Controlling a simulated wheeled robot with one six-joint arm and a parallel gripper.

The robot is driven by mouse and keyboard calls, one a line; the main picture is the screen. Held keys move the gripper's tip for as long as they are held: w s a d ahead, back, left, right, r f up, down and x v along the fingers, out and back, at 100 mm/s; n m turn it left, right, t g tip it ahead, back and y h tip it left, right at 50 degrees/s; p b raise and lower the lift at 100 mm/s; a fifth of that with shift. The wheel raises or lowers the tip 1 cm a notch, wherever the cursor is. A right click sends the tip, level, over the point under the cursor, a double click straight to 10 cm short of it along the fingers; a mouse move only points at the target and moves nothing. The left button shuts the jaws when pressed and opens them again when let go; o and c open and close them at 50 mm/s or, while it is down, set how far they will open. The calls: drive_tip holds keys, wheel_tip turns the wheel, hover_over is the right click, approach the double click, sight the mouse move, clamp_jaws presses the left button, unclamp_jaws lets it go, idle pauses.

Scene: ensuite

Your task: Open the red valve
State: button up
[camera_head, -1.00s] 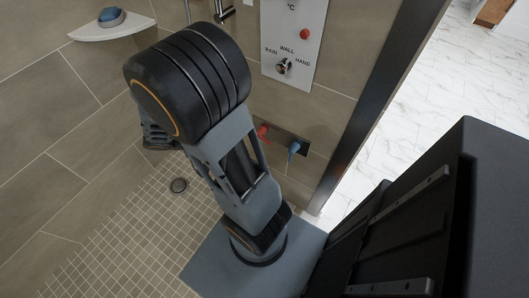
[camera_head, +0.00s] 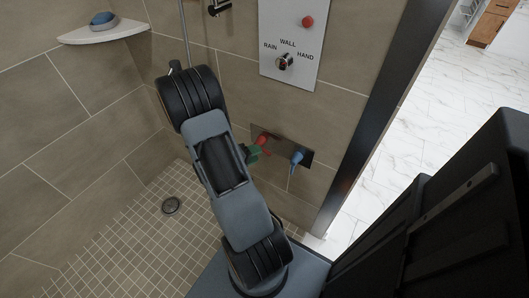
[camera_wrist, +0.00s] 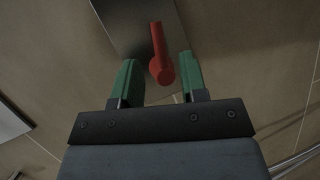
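The red valve (camera_head: 262,140) is a lever handle on a dark metal plate (camera_head: 283,147) low on the tiled wall. In the wrist view the red valve (camera_wrist: 161,62) stands out from the grey plate (camera_wrist: 125,25), its round hub nearest me and its lever pointing away. My gripper (camera_wrist: 157,75) is open, with one green finger on each side of the valve's hub. The right finger is close to the hub; I cannot tell if it touches. In the head view my gripper (camera_head: 252,153) shows as a bit of green beside the valve, mostly hidden by my arm.
A blue valve (camera_head: 297,157) sits just right of the red one on the same plate. Above is a control panel (camera_head: 291,45) with a knob and red button. A corner shelf (camera_head: 103,31) holds a blue object. A dark door frame (camera_head: 385,110) stands at right.

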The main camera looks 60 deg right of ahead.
sight(265, 150)
drive_tip(key=shift+b+x, duration=0.3)
drive_tip(key=shift+x, duration=2.1)
drive_tip(key=shift+c, duration=0.4)
clamp_jaws()
